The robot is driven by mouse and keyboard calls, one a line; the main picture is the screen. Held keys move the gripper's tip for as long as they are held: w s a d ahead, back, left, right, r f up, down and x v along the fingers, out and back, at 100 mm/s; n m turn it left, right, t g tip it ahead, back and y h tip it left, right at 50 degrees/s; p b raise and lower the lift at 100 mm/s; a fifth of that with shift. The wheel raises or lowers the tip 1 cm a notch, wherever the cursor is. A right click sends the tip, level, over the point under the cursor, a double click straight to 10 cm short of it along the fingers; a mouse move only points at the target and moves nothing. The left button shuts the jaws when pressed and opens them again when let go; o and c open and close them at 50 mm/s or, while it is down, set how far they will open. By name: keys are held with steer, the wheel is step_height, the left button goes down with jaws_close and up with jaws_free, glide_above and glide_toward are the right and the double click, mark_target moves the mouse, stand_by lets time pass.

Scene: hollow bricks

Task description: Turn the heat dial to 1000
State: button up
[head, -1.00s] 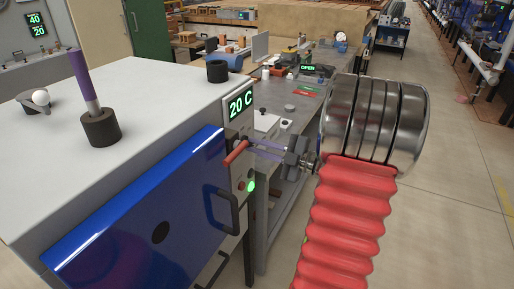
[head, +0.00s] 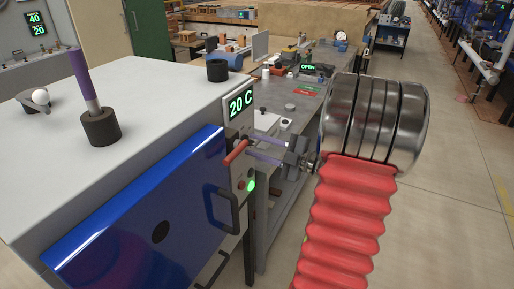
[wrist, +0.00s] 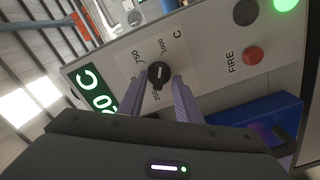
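The heat dial is a black round knob (wrist: 158,75) on the grey control panel, seen in the wrist view. Printed marks around it include 250, 750 and 1000. Which mark its pointer faces is hard to tell. The green display (head: 241,104) reads 20 C; it also shows in the wrist view (wrist: 95,92). My gripper (wrist: 161,84) has its two pale purple fingers apart, one on each side of the dial. Whether they touch it I cannot tell. In the head view, my gripper (head: 254,150) points at the panel and the dial is not clear.
A red FIRE button (wrist: 253,55) and a lit green light (wrist: 286,3) are near the dial. A grey workbench (head: 290,125) stands behind.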

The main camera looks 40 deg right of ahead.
steer(key=v, duration=1.3)
steer(key=shift+s, duration=0.4)
